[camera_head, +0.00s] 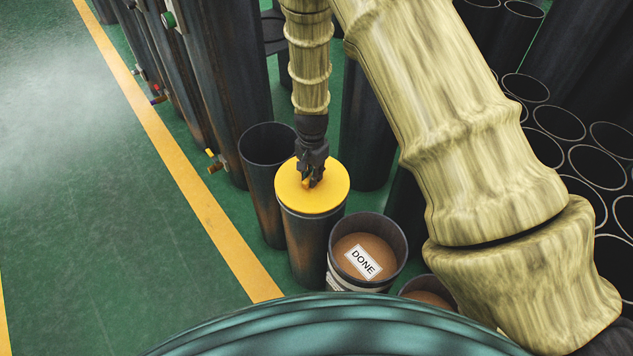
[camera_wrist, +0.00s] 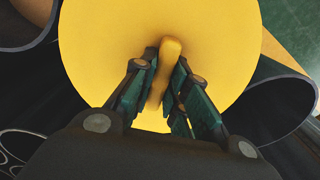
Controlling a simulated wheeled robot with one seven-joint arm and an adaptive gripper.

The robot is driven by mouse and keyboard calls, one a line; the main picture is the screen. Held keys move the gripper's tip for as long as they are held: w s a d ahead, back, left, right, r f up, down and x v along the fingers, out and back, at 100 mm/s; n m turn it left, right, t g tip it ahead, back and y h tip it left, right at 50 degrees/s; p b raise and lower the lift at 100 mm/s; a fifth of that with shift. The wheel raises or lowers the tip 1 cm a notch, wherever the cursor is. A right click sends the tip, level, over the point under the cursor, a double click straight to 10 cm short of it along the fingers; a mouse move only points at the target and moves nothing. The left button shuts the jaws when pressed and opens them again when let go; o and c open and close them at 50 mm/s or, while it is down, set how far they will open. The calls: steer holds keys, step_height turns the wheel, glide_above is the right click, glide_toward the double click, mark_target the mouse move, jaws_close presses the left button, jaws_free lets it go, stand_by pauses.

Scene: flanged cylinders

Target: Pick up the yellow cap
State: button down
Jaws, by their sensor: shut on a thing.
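The yellow cap (camera_head: 328,194) is a flat round disc with a raised bar handle. In the head view it sits over the top of a dark cylinder (camera_head: 306,237). My gripper (camera_head: 310,184) points down at the middle of the cap, with its fingers closed around the handle. In the wrist view the cap (camera_wrist: 230,50) fills much of the upper middle. The handle (camera_wrist: 168,60) stands between the two fingers of my gripper (camera_wrist: 166,92), gripped from both sides. Whether the cap touches the cylinder's rim cannot be told.
An open dark cylinder (camera_head: 264,145) stands just left of the capped one. A container with a "DONE" label (camera_head: 362,262) stands close at its right. Many open tubes (camera_head: 596,165) crowd the right. Green floor (camera_head: 90,190) beyond the yellow line (camera_head: 190,183) is clear.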

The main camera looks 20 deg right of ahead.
steer(key=shift+r+p, duration=1.7)
steer(key=shift+r, duration=0.25)
